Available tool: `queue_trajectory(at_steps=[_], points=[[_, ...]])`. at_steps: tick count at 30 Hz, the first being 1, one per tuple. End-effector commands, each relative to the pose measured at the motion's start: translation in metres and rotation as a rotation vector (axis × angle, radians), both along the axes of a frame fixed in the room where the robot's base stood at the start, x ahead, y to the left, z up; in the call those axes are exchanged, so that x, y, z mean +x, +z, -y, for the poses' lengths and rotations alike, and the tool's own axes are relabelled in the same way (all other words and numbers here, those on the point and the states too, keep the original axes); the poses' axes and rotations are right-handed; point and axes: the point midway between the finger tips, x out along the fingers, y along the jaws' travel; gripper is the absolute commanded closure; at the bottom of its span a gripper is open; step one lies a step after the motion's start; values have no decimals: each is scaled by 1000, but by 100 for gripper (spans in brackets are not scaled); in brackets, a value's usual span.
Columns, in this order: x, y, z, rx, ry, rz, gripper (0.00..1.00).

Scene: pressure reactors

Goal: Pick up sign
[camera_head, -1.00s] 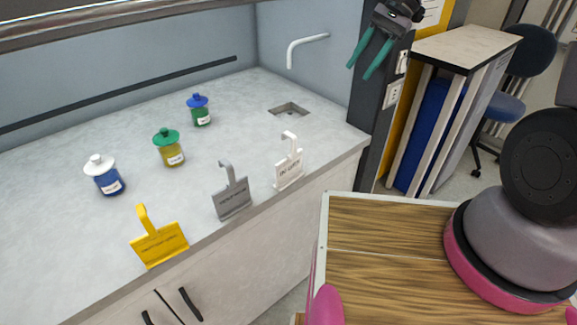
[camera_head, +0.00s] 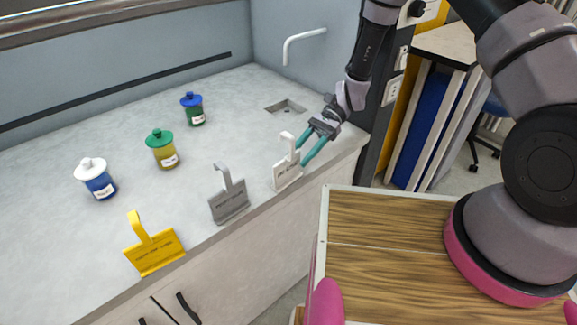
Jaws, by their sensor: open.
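Three signs with hooked handles stand along the front edge of the counter. The yellow sign (camera_head: 155,254) is at the left, the grey sign (camera_head: 229,204) in the middle and the white sign (camera_head: 287,173) at the right. The lettering is too small to read surely. My gripper (camera_head: 302,155) is open, its teal fingers pointing left and down at the white sign. The fingertips are at or very near the white sign's upright handle and hide part of its right side. I cannot tell whether they touch it or lie on both sides of it.
A white-lidded blue jar (camera_head: 99,183), a green-lidded yellow jar (camera_head: 163,152) and a blue-lidded green jar (camera_head: 194,112) stand farther back on the counter (camera_head: 120,150). A small sink (camera_head: 286,106) and white tap (camera_head: 303,41) are behind the white sign. A dark post borders the counter's right end.

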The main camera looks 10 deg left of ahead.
Motion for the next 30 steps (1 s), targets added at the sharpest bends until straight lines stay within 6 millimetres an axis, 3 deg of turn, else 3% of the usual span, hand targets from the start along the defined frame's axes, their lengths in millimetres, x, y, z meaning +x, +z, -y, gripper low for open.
queue_trajectory(at_steps=[18, 26, 27, 30], points=[[-56, -28, -38, 1, 2, -8, 55], [-59, -29, -41, 1, 0, -8, 55], [-59, -29, -41, 1, 0, -8, 59], [-59, -29, -41, 1, 0, -8, 97]])
